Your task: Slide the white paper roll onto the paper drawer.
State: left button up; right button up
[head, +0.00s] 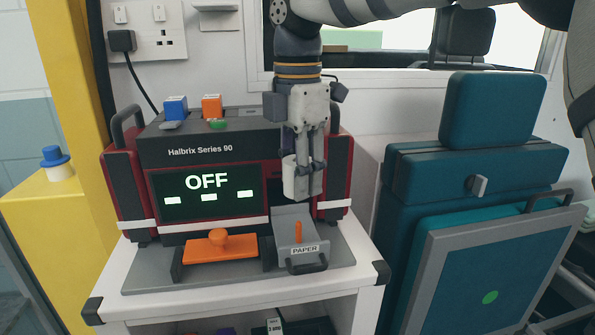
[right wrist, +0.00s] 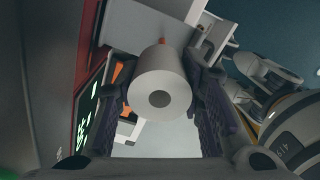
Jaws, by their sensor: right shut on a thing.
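The white paper roll (head: 290,178) is upright between the fingers of my right gripper (head: 304,170), which is shut on it. In the right wrist view the roll (right wrist: 160,88) shows its end with a dark core hole, between the two fingers of the gripper (right wrist: 160,100). The grey paper drawer (head: 293,222), labelled PAPER, is pulled out of the machine. An orange peg (head: 298,231) stands up in the drawer. The roll is above the drawer, apart from the peg in the head view. The peg's tip (right wrist: 163,41) shows just past the roll in the right wrist view.
The Halbrix Series 90 machine (head: 202,150) has a screen (head: 208,191) reading OFF. An orange flap with a knob (head: 219,247) is left of the drawer. Blue (head: 175,107) and orange (head: 212,106) blocks sit on top. A teal seat (head: 478,170) stands at the right.

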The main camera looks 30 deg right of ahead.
aim_at(299, 226)
jog(key=shift+s+f, duration=0.3)
jog(key=shift+f, duration=0.35)
jog(key=shift+w+f, duration=0.1)
jog(key=shift+f, duration=3.85)
jog(key=shift+f, duration=0.25)
